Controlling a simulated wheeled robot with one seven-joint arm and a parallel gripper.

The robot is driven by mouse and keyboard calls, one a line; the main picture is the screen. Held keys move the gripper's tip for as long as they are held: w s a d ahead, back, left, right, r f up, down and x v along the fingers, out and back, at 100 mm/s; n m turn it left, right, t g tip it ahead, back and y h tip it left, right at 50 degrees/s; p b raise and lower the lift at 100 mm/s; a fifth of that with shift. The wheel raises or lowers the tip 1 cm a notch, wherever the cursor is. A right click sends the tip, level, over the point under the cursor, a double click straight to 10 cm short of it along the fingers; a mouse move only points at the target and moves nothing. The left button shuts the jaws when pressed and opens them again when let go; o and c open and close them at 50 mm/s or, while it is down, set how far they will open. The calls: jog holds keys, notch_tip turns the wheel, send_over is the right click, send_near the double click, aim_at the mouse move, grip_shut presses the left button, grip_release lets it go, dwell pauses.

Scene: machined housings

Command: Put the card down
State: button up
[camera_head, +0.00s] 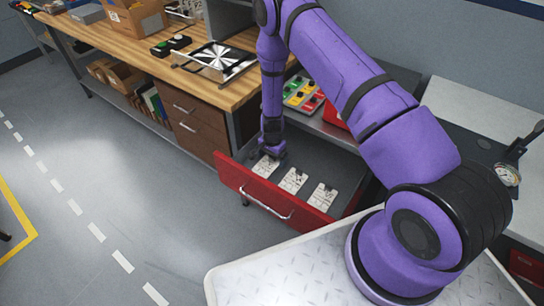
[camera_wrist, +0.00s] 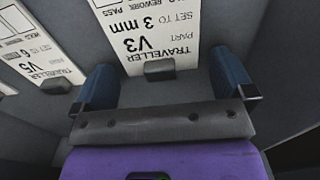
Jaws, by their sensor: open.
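Three white cards lie in the open red-fronted drawer (camera_head: 235,176) in the head view: a near-left card (camera_head: 265,167), a middle card (camera_head: 292,181) and a right card (camera_head: 323,198). My gripper (camera_head: 271,151) is down in the drawer at the left card. In the wrist view my gripper (camera_wrist: 165,75) is open, with its blue fingers spread to either side of the lower end of a card marked V3 (camera_wrist: 150,30). A small grey tab (camera_wrist: 160,69) sits at that card's end, between the fingers. A card marked V5 (camera_wrist: 42,55) lies to the left.
A wooden workbench (camera_head: 130,45) with brown drawers (camera_head: 190,121) stands left of the open drawer. A tray of coloured parts (camera_head: 303,94) lies behind the drawer. My purple arm covers part of the right side. The floor at left is clear.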

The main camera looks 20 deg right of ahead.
notch_tip(320, 180, up, 30)
jog(key=n+t, duration=0.1)
jog(key=n, duration=0.1)
jog(key=s+r+n+t+y, duration=0.15)
jog(key=s+r, duration=0.25)
jog(key=r, duration=0.4)
jog(key=s+r+n, duration=0.2)
jog(key=s+r, duration=0.1)
jog(key=r, duration=0.5)
jog(key=s+d+r+n+t, duration=0.1)
jog(key=s+r+n, duration=0.1)
jog(key=s+r, duration=0.3)
jog(key=s+d+r+n+h, duration=0.1)
jog(key=s+r, duration=0.4)
jog(key=s, duration=0.8)
jog(key=s+d+r+n+t, duration=0.1)
jog(key=s+d+r+n, duration=0.1)
jog(key=s+r, duration=0.4)
jog(key=s, duration=0.3)
jog(key=shift+d+n+t, duration=0.3)
jog(key=shift+n+t, duration=0.05)
jog(key=shift+h, duration=0.25)
jog(key=shift+c, duration=0.2)
